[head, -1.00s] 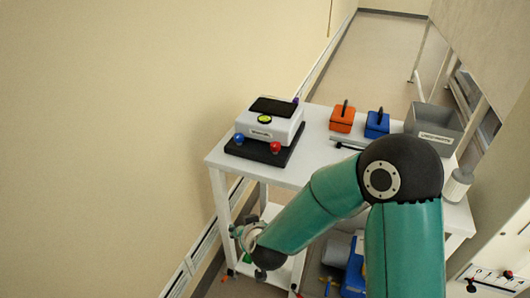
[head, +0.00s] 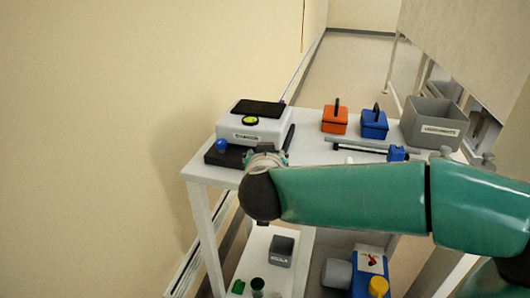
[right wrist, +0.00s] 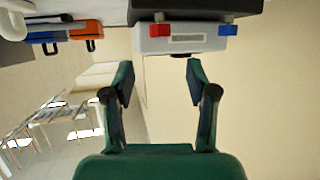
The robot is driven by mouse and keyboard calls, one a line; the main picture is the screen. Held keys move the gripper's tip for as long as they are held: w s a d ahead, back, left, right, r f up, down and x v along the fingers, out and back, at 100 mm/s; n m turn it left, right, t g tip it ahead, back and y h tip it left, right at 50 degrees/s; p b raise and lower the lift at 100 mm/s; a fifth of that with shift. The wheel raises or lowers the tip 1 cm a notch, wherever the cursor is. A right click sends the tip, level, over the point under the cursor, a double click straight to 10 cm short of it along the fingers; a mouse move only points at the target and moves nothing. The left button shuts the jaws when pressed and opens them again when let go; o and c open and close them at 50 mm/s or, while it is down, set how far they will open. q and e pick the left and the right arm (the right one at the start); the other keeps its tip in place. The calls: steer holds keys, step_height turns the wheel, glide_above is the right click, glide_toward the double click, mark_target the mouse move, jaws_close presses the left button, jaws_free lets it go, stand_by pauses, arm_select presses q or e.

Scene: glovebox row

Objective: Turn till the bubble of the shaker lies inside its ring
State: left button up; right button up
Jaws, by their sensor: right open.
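The white shaker (head: 262,131) stands on a dark base (head: 222,159) at the left end of the cart top. Its yellow-green bubble level (head: 250,120) sits in front of a black pad; the bubble's place in the ring is too small to tell. The blue knob (head: 221,145) shows at the front left. The red knob is hidden by my right arm in the head view, but shows in the right wrist view (right wrist: 160,30), which is upside down, beside the blue knob (right wrist: 228,29). My right gripper (right wrist: 154,76) is open and empty, facing the shaker's front. My left gripper is out of view.
An orange box (head: 335,122), a blue box (head: 374,127) and a grey bin (head: 414,130) stand right of the shaker. A bar with a blue block (head: 397,153) lies before them. The lower shelf holds a small grey bin (head: 281,250) and other items. A wall runs left.

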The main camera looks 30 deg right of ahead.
steer(key=b+x, duration=0.1)
steer(key=x, duration=0.9)
steer(key=shift+w+f+b, duration=0.1)
steer(key=shift+w+b, duration=0.05)
steer(key=shift+b, duration=0.2)
jaws_close()
steer(key=shift+r+p, duration=0.2)
steer(key=shift+p, duration=0.55)
steer(key=m+g+h+p, duration=0.2)
steer(key=m+p, duration=0.1)
steer(key=p, duration=0.2)
steer(key=m+g+h+p, duration=0.1)
steer(key=m+g+p, duration=0.2)
steer(key=p, duration=0.3)
steer(key=m+g+h+p, duration=0.2)
steer(key=g+p, duration=0.1)
steer(key=p, duration=0.2)
steer(key=shift+w+a+r+m+h+p, duration=0.1)
steer(key=shift+w+a+m+h+p, duration=0.1)
steer(key=shift+w+m+h+p, duration=0.15)
steer(key=shift+f+m+g+p, duration=0.25)
steer(key=shift+m+g+p, duration=0.95)
steer(key=shift+g, duration=0.2)
